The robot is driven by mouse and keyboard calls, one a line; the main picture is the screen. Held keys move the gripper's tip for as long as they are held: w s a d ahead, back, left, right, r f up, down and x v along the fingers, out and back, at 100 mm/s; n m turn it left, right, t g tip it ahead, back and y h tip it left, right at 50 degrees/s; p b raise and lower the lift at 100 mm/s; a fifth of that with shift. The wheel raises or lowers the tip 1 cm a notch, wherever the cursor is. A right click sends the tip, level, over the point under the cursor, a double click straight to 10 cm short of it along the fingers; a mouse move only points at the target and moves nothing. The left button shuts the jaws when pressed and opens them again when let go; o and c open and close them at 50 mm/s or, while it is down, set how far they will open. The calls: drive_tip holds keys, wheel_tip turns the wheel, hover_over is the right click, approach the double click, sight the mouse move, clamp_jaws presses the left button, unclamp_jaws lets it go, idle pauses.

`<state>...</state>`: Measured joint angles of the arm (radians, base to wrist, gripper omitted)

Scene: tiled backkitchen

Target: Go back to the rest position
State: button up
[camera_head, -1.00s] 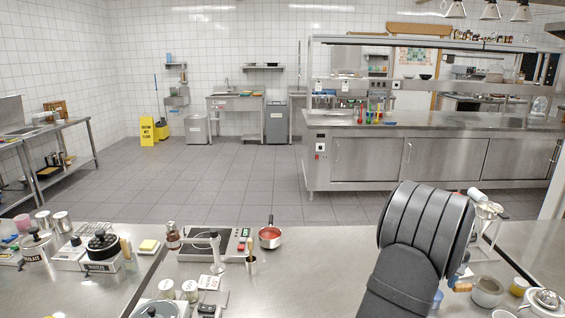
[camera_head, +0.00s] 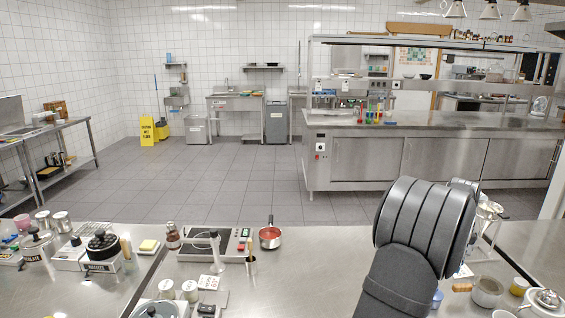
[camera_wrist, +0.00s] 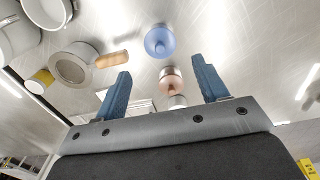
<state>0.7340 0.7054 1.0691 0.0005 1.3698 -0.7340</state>
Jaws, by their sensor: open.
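My gripper (camera_wrist: 160,92) shows in the wrist view with its two blue fingers wide apart and nothing between them. It is open and above the steel counter. In the head view my dark arm stands at the right, in front of the counter, and hides the gripper's fingers. A blue round item (camera_wrist: 159,41) and a copper-coloured item (camera_wrist: 173,82) lie beyond the fingers in the wrist view, apart from them.
A pot with a wooden handle (camera_head: 487,291) stands at the right of the counter, with a yellow-sided cup (camera_head: 519,286) beside it. A red-filled saucepan (camera_head: 270,238) and a hotplate (camera_head: 200,255) stand left of the arm. The counter between saucepan and arm is mostly clear.

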wheel_tip(320, 180, down, 9)
wheel_tip(320, 180, up, 4)
drive_tip(key=shift+f, duration=0.2)
drive_tip(key=s+d+r, duration=0.4)
drive_tip(key=s+r, duration=0.4)
drive_tip(key=s, duration=0.3)
wheel_tip(320, 180, up, 10)
drive_tip(key=w+a+n, duration=0.1)
drive_tip(key=w+a, duration=0.4)
drive_tip(key=w, duration=0.2)
drive_tip(key=shift+w+a+n, duration=0.2)
drive_tip(key=shift+a+n, duration=0.1)
drive_tip(key=shift+a, duration=0.05)
drive_tip(key=shift+r, duration=0.1)
